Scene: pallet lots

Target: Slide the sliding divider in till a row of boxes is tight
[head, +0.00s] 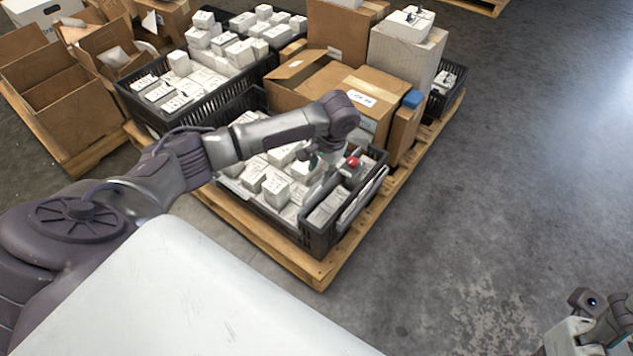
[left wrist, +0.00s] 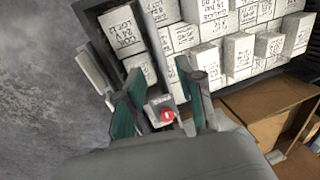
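A black crate (head: 318,242) holding white boxes stands at the pallet's near corner. The sliding divider (left wrist: 156,48) looks like a pale upright strip across the crate, with a red knob (left wrist: 166,115) at one end. The knob also shows in the head view (head: 353,162). A few white boxes (left wrist: 123,30) stand on its left in the wrist view, and several (left wrist: 238,52) on its right, some with gaps. My left gripper (left wrist: 163,100) is open above the crate, its teal fingers either side of the knob, apart from it as seen. My right gripper (head: 592,318) is at the bottom right; its fingers are unclear.
Cardboard boxes (head: 330,85) stand behind the crate on the wooden pallet (head: 318,272). Another black crate (head: 215,108) of white boxes is at the back left. A grey panel (head: 364,195) is on the crate's outer right side. The floor to the right is clear.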

